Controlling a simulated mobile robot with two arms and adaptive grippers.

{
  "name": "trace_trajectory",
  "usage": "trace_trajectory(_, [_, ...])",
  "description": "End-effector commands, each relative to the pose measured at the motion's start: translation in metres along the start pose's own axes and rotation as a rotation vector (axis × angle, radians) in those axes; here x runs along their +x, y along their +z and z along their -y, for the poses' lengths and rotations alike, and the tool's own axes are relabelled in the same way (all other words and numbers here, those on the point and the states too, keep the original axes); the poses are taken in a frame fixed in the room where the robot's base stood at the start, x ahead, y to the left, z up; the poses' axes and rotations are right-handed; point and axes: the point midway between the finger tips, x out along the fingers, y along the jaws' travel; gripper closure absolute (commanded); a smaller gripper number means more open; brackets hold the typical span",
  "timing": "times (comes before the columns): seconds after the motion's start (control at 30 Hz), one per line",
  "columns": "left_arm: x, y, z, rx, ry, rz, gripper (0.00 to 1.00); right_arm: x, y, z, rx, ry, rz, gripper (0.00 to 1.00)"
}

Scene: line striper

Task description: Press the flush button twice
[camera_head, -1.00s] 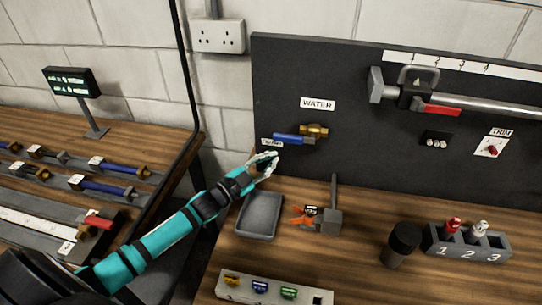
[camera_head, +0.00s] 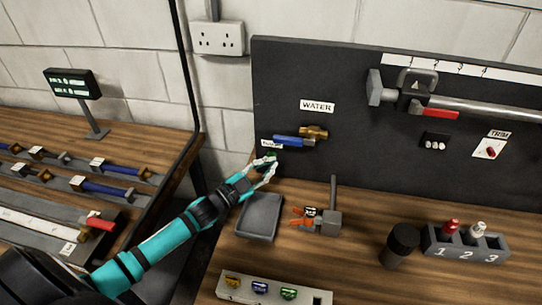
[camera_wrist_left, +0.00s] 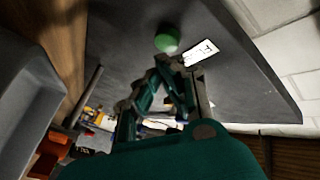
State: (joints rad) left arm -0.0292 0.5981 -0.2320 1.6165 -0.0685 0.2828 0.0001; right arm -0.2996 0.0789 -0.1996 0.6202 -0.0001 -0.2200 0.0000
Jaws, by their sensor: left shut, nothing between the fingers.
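The flush button is a round green button (camera_wrist_left: 167,40) on the dark panel, beside a white label (camera_wrist_left: 201,52) in the left wrist view. In the head view only a little green of the button (camera_head: 270,154) shows under its label (camera_head: 272,143), just above my fingertips. My left gripper (camera_head: 266,170) is shut and empty, with its tips pointing at the panel just below the button. In the left wrist view the closed fingers (camera_wrist_left: 176,68) end close to the button, with a small gap visible in the picture. My right gripper is not in view.
Below my gripper are a grey tray (camera_head: 244,224) and a grey block with an upright rod (camera_head: 330,221). A small display (camera_head: 72,84) stands on the left bench.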

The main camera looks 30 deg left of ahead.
Motion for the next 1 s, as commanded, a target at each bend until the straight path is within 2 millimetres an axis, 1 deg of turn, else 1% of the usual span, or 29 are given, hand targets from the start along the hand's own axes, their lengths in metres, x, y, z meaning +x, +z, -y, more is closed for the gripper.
trace_trajectory(0.17, [0.0, 0.0, 0.0, 0.0, 0.0, -0.001, 1.0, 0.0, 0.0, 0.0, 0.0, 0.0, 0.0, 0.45])
trace_trajectory(0.27, [-0.004, -0.003, -0.002, -0.002, 0.001, 0.0, 1.0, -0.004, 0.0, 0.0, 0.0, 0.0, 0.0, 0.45])
trace_trajectory(0.5, [-0.023, -0.014, -0.012, -0.002, 0.0, 0.0, 1.0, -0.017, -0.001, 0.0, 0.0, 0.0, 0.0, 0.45])
trace_trajectory(0.7, [-0.037, -0.021, -0.02, -0.002, 0.001, -0.001, 1.0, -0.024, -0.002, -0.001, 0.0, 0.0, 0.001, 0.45])
trace_trajectory(1.0, [-0.04, -0.021, -0.022, 0.001, 0.0, -0.001, 1.0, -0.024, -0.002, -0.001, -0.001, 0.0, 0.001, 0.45])
